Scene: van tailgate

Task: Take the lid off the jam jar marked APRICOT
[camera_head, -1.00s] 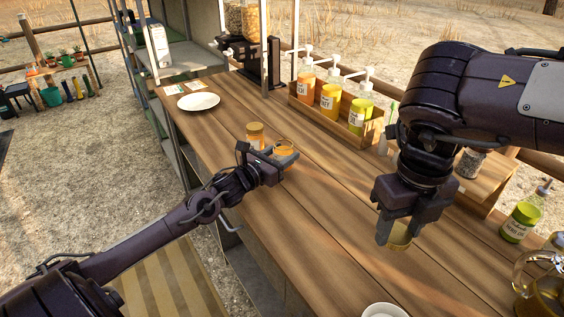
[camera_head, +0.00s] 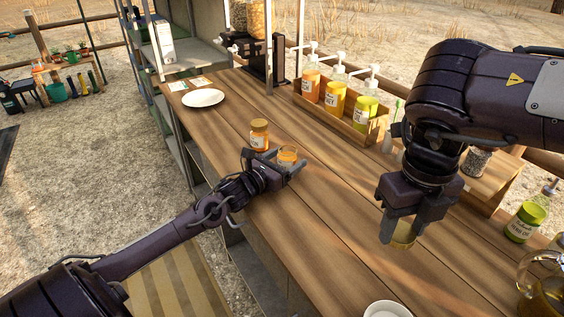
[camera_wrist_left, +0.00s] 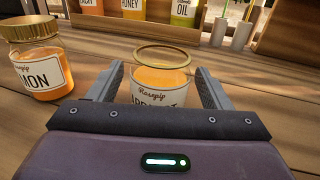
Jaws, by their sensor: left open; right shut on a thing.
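The apricot jam jar (camera_head: 287,156) stands upright on the wooden counter in the head view. In the left wrist view, the jar (camera_wrist_left: 160,88) shows orange jam, a partly hidden label and an open, lidless gold-edged rim. My left gripper (camera_head: 292,167) is open, with one finger on each side of the jar; a gap shows beside the jar. Its fingers also show in the left wrist view (camera_wrist_left: 165,92). My right gripper (camera_head: 402,236) is shut on a gold-coloured round thing (camera_head: 403,234), which looks like a lid, above the counter to the right.
A pump-bottle box (camera_head: 340,122) is behind. A white plate (camera_head: 203,98) lies far left, a white bowl (camera_head: 384,309) near front.

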